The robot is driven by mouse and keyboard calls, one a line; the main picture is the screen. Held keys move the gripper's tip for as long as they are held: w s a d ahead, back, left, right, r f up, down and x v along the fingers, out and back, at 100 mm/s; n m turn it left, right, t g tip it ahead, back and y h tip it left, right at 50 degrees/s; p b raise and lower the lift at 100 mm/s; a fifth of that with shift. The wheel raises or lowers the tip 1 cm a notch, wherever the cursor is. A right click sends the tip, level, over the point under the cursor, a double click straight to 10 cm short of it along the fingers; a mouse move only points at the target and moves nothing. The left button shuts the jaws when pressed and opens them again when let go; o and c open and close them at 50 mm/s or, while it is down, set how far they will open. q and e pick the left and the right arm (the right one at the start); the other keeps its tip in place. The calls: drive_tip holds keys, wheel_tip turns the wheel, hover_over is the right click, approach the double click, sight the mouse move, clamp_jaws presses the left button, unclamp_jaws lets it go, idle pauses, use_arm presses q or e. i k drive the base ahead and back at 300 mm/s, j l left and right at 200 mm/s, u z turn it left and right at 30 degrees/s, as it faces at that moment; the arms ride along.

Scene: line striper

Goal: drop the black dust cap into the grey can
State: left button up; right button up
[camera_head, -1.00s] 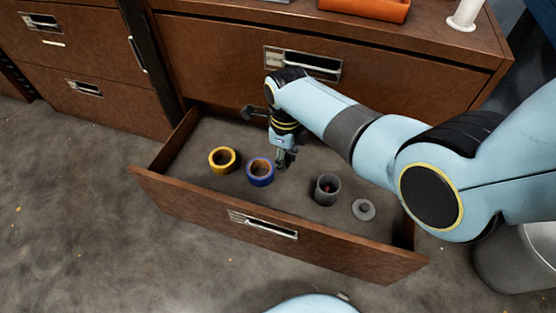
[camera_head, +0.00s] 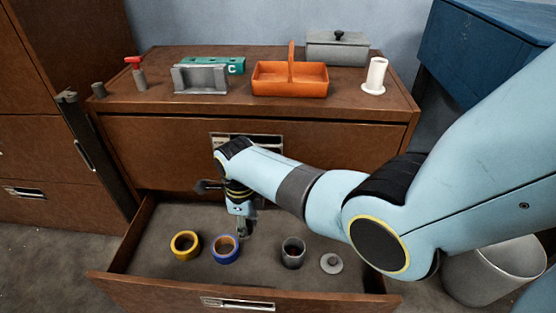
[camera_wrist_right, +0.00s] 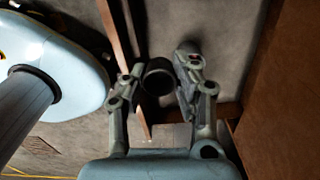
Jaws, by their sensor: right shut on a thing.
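The grey can (camera_head: 293,256) stands upright in the open drawer, with something small and reddish inside it. My right gripper (camera_head: 243,232) points down over the drawer, between the blue tape roll and the can, left of the can. In the wrist view my right gripper (camera_wrist_right: 163,72) is shut on a dark round piece, the black dust cap (camera_wrist_right: 157,78), between its fingertips. The cap is hard to make out in the head view. A grey shape behind one finger in the wrist view may be the can. My left gripper is not in view.
The drawer also holds a yellow tape roll (camera_head: 185,246), a blue tape roll (camera_head: 225,250) and a grey knobbed lid (camera_head: 331,263). An orange tote (camera_head: 290,88), grey box (camera_head: 338,52) and white holder (camera_head: 375,76) stand on the cabinet. A bin (camera_head: 490,275) is at right.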

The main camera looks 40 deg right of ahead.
sight(291, 259)
drive_tip(key=i+j, duration=0.2)
drive_tip(key=i, duration=0.2)
drive_tip(key=i+j, duration=0.25)
drive_tip(key=i+z, duration=0.1)
drive_tip(key=z, duration=1.3)
